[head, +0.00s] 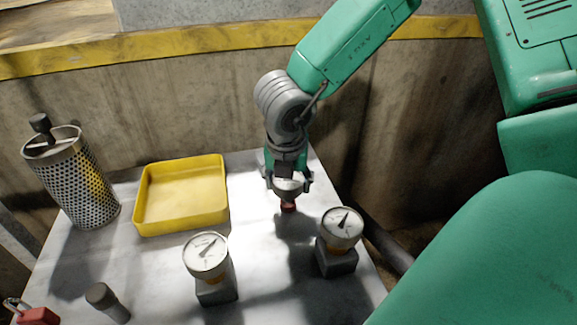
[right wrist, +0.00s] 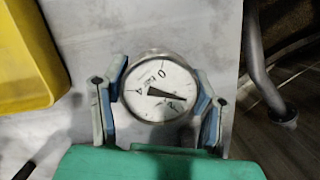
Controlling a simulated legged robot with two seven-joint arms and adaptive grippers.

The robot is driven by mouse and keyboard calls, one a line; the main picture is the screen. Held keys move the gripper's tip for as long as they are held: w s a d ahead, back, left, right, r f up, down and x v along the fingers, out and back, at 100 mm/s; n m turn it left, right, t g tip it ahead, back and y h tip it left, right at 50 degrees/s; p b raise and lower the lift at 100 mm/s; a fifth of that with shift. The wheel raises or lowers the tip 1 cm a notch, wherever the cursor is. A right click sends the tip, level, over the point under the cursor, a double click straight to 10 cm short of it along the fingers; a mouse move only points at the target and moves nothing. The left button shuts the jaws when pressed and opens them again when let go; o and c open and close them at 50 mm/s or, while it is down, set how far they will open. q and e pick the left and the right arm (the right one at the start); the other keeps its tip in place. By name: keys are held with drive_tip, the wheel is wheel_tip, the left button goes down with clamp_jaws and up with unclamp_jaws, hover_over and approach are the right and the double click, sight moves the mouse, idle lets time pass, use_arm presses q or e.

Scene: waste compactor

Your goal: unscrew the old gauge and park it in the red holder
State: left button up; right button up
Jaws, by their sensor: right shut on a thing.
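My right gripper (head: 288,184) is shut on a round gauge above the white table. In the right wrist view, the held gauge (right wrist: 158,92) shows its white dial and dark needle between the two fingers. A small red piece (head: 288,207) shows directly below the gauge in the head view. I cannot tell whether it is the gauge's own fitting or the red holder, or whether it touches the table. Two other gauges stand on grey blocks: one front left (head: 207,255) and one to the right (head: 342,228). My left gripper is not in view.
A yellow tray (head: 149,220) lies left of my gripper. A perforated metal cylinder (head: 78,185) stands at far left. A grey-capped cylinder (head: 103,297) and a red padlock (head: 38,316) lie at front left. The table's right edge is close to the right-hand gauge.

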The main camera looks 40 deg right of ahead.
drive_tip(key=shift+a+f, duration=0.25)
drive_tip(key=shift+d+f+b, duration=0.25)
drive_tip(key=shift+f+b, duration=0.25)
drive_tip(key=shift+a+f, duration=0.1)
drive_tip(key=shift+f, duration=0.1)
drive_tip(key=o, duration=1.7)
drive_tip(key=shift+c, duration=0.3)
drive_tip(key=shift+r, duration=0.15)
drive_tip(key=shift+p+v, duration=2.9)
drive_tip(key=shift+v, duration=0.5)
drive_tip(key=shift+r, duration=0.1)
